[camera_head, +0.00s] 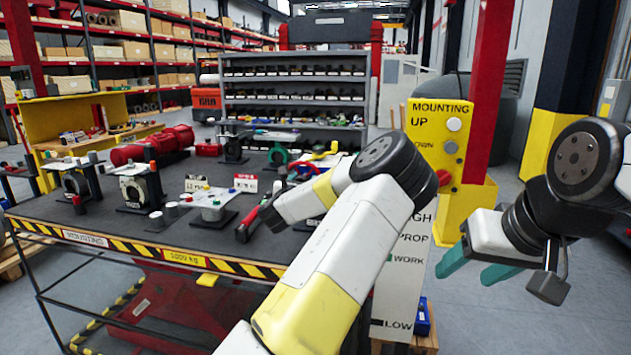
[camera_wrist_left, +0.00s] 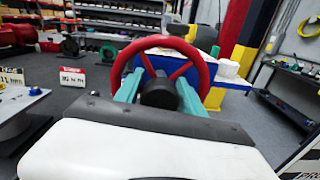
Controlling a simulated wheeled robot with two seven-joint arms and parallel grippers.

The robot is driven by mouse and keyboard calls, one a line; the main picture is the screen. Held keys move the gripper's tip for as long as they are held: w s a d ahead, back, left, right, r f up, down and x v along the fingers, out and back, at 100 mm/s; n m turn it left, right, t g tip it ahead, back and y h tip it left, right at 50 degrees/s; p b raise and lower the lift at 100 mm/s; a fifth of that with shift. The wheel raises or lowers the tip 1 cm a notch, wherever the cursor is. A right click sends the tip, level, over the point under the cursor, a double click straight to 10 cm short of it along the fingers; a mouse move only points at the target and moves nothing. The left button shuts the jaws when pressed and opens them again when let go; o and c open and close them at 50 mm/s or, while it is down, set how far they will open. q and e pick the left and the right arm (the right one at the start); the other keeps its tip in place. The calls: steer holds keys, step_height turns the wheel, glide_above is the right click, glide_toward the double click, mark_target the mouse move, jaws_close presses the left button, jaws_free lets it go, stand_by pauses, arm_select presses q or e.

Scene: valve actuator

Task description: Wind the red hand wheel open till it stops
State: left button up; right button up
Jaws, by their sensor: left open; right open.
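The red hand wheel (camera_wrist_left: 160,41) stands upright in the left wrist view, with a dark hub (camera_wrist_left: 158,92) and spokes. It is mounted on a blue and white body (camera_wrist_left: 222,68). My left gripper (camera_wrist_left: 160,80) is open, with one teal finger on each side of the hub, within the wheel's outline. I cannot tell whether the fingers touch the spokes or rim. In the head view my left arm hides the fingers and most of the wheel. My right gripper (camera_head: 480,268) is open and empty, in the air right of the table, with its teal fingers pointing left.
The dark table (camera_head: 110,215) has a striped front edge and holds gauges, small signs (camera_head: 246,183) and a red cylinder (camera_head: 150,146). A yellow and white board (camera_head: 438,140) stands beyond its right end. Grey shelves (camera_head: 293,90) are behind. Open floor lies at the right.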

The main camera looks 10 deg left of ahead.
arm_select(q)
jaws_close()
steer(key=shift+n, duration=0.3)
